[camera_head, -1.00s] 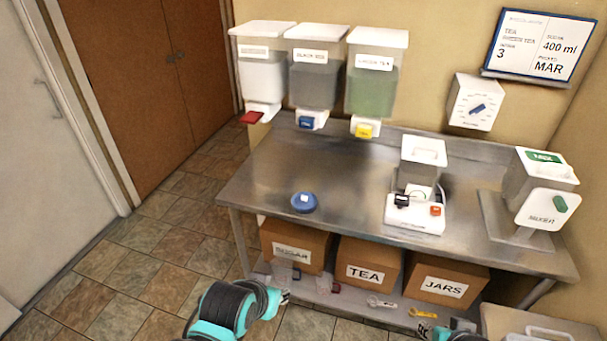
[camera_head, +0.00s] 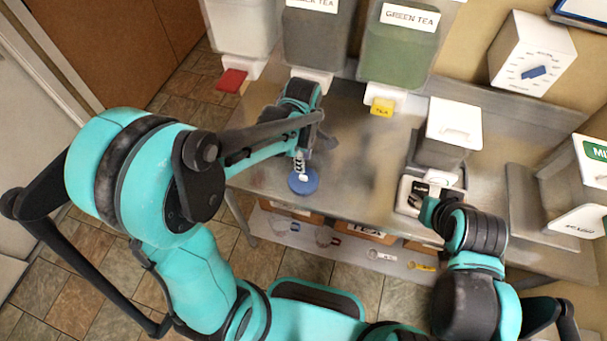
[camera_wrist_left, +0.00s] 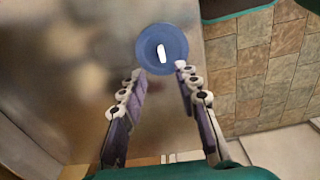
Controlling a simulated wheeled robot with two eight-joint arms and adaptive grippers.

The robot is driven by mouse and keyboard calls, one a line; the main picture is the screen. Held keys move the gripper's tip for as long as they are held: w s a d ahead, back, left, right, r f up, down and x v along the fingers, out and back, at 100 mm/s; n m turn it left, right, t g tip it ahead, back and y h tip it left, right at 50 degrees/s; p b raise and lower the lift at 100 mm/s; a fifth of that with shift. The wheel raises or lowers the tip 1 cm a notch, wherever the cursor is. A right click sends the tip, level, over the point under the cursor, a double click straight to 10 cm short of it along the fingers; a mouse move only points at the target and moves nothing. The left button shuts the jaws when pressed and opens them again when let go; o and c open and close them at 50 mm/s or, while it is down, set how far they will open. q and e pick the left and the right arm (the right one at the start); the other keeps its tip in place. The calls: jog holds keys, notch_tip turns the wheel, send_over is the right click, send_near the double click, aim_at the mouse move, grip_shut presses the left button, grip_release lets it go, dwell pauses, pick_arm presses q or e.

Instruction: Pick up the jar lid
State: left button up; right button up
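The jar lid is a round blue disc with a white knob (camera_head: 303,182), lying flat near the front left edge of the steel table. It also shows in the left wrist view (camera_wrist_left: 162,36). My left gripper (camera_head: 300,160) is over the lid, pointing down. In the left wrist view my left gripper (camera_wrist_left: 159,72) is open, its fingertips apart at the lid's near edge. Nothing is held between them. Whether the fingers touch the lid is unclear. My right arm reaches toward the white scale-like device; the fingers of its gripper cannot be made out.
A white-topped machine (camera_head: 452,125) stands right of centre, with a mixer (camera_head: 580,185) beyond. Bare steel (camera_head: 355,150) lies right of the lid. Boxes and scoops fill the shelf below.

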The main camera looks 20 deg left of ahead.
aim_at(303, 176)
pick_arm(q)
jog(key=shift+d+f, duration=0.1)
jog(key=shift+f, duration=0.2)
jog(key=shift+n, duration=0.3)
notch_tip(303, 176, down, 8)
jog(key=b, duration=0.2)
jog(key=shift+r+b, duration=0.1)
jog(key=shift+b, duration=0.25)
grip_shut()
